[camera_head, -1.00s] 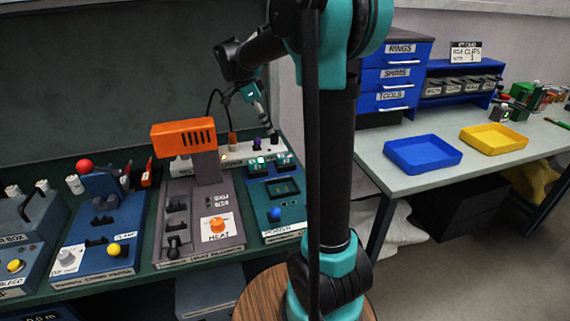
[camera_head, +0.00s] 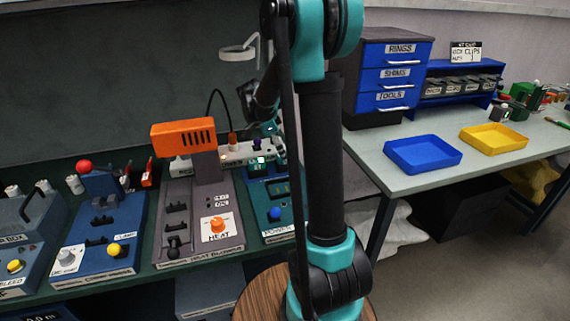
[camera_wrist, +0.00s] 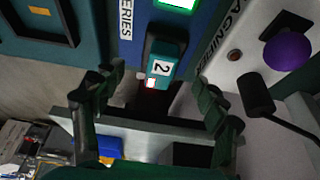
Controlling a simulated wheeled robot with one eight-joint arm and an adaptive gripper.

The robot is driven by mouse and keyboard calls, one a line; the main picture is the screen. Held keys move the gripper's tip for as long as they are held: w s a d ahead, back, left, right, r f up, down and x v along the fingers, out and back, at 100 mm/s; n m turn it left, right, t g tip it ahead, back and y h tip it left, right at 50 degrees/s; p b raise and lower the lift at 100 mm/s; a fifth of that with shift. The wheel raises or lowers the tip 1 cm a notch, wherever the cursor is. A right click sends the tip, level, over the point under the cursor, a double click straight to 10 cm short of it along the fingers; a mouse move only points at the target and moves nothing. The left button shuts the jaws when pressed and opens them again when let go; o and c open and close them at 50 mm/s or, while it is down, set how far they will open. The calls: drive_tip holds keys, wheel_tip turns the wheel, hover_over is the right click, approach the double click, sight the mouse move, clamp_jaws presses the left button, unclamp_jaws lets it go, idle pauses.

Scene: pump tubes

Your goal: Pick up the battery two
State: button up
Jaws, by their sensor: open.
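Battery two is a teal block marked "2" (camera_wrist: 164,58) in the wrist view, with a small red light at its lower end. It sits in a blue panel with part of a "BATTERIES" label beside it. My gripper (camera_wrist: 158,82) is open and empty, one finger on each side of the block's lower end. I cannot tell whether the fingers touch it. In the head view my gripper (camera_head: 268,130) is low over the back of the teal station at right; I cannot tell battery two apart there.
A purple knob (camera_wrist: 288,52) and a black stalk (camera_wrist: 256,95) stand right of the gripper in the wrist view. The head view shows the orange-topped heat station (camera_head: 183,137) to the left. A blue tray (camera_head: 422,154) and a yellow tray (camera_head: 494,139) lie on the right bench.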

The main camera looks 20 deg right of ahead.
drive_tip(key=shift+x, duration=1.9)
drive_tip(key=shift+d, duration=0.1)
drive_tip(key=shift+c, duration=0.6)
drive_tip(key=c, duration=1.4)
